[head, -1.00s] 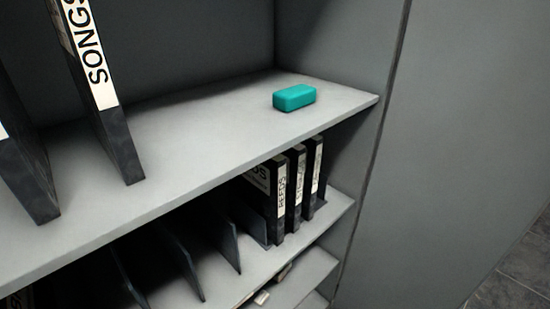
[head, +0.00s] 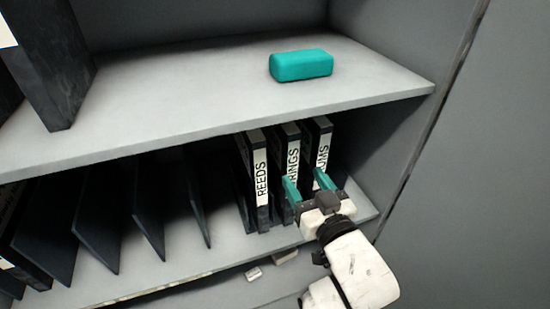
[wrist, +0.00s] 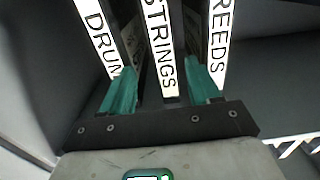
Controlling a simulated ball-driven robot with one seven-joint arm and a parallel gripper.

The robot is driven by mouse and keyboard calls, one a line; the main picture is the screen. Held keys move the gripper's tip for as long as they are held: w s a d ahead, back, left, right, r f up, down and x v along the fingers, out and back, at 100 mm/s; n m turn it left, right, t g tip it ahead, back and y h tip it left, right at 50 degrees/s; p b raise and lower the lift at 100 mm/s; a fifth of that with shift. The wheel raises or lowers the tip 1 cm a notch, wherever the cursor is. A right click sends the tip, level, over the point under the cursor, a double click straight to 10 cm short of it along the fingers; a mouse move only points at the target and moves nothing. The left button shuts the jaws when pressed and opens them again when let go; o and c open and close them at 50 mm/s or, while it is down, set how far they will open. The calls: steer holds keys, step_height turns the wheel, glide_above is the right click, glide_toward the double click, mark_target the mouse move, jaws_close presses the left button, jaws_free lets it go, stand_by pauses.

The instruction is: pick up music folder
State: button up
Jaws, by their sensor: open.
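Three dark music folders with white spine labels stand upright on the lower shelf: REEDS (head: 261,178), STRINGS (head: 291,160) and one ending in UMS (head: 322,150), which reads DRUM in the wrist view (wrist: 98,38). My gripper (head: 307,184) is open, its teal fingers pointing at the folders. In the wrist view the STRINGS spine (wrist: 160,48) lies between the two fingers (wrist: 162,82), with REEDS (wrist: 219,45) beyond the right finger. I cannot tell how deep the fingers reach or whether they touch the folders.
A teal block (head: 301,65) lies on the upper shelf (head: 210,95), above my gripper. Several thin dark dividers (head: 147,215) stand left of the folders. A grey side wall (head: 395,135) closes the shelf on the right. Small pale items (head: 254,273) lie on the shelf below.

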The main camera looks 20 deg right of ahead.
mark_target(295, 165)
steer(key=w, duration=0.2)
steer(key=w+p, duration=0.1)
steer(key=w, duration=0.1)
steer(key=shift+w+r, duration=0.2)
steer(key=shift+w, duration=0.2)
steer(key=shift+w+a+f+p, duration=0.15)
steer(key=shift+w+p, duration=0.15)
steer(key=shift+w, duration=1.15)
steer(key=shift+w+a+p, duration=0.15)
steer(key=shift+w+p, duration=0.15)
steer(key=shift+w, duration=1.15)
jaws_close()
